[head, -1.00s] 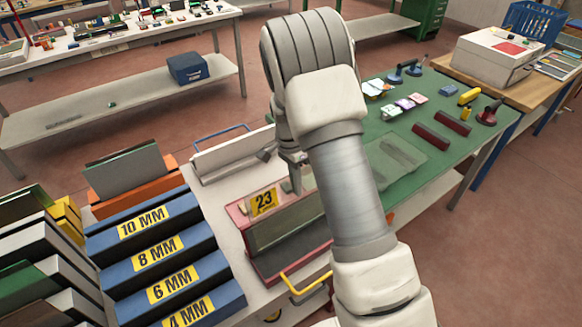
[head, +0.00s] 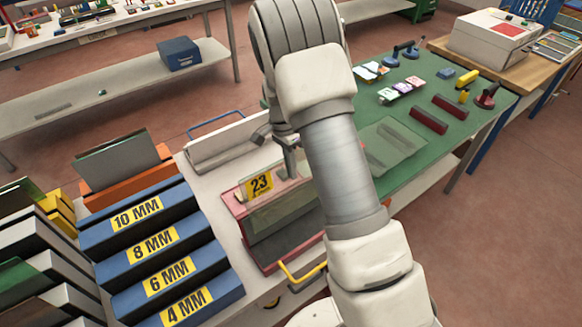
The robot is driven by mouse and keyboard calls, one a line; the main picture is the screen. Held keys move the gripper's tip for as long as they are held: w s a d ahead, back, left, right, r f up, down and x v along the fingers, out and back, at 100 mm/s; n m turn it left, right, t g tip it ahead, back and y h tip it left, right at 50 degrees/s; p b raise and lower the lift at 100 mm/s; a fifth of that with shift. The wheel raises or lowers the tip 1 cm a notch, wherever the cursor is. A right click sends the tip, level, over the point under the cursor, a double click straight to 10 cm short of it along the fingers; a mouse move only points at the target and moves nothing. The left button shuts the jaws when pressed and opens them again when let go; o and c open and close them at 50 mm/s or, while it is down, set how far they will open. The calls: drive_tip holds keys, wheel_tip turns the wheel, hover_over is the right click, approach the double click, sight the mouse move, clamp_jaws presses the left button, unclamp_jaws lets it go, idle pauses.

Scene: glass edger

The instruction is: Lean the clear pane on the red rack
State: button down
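The red rack (head: 263,263) stands on the light bench at the middle, its red rim showing at the front. A see-through greenish-grey pane (head: 289,207) stands tilted in it, with a yellow "23" label (head: 259,184) near its upper left; I cannot tell whether the label is on the pane or the rack. My gripper (head: 290,166) points down at the pane's top edge. Its fingertips are small and partly hidden by my arm, so I cannot tell its grip. Another clear pane (head: 394,145) lies flat on the green mat (head: 440,83).
Blue stepped racks marked in MM (head: 165,262) stand to the left. An orange rack (head: 115,187) holds a grey pane behind them. A yellow handle (head: 301,275) sits at the red rack's front. Suction cups, dark red blocks (head: 429,120) and small tools lie on the mat.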

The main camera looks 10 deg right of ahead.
sight(291, 187)
drive_tip(key=shift+w+a+b+x, duration=0.1)
drive_tip(key=shift+w+b+x, duration=0.15)
drive_tip(key=shift+b+x, duration=0.75)
drive_tip(key=shift+w+a+b+x, duration=0.15)
drive_tip(key=shift+b+x, duration=0.35)
drive_tip(key=shift+x, duration=0.9)
drive_tip(key=shift+w+a+b+x, duration=0.1)
drive_tip(key=shift+w+b+x, duration=0.2)
drive_tip(key=shift+b+x, duration=0.65)
drive_tip(key=shift+f, duration=0.55)
drive_tip(key=c, duration=1)
unclamp_jaws()
drive_tip(key=shift+o, duration=0.2)
drive_tip(key=v, duration=1.7)
drive_tip(key=shift+r+p, duration=0.25)
drive_tip(key=shift+p, duration=0.1)
drive_tip(key=shift+d, duration=0.1)
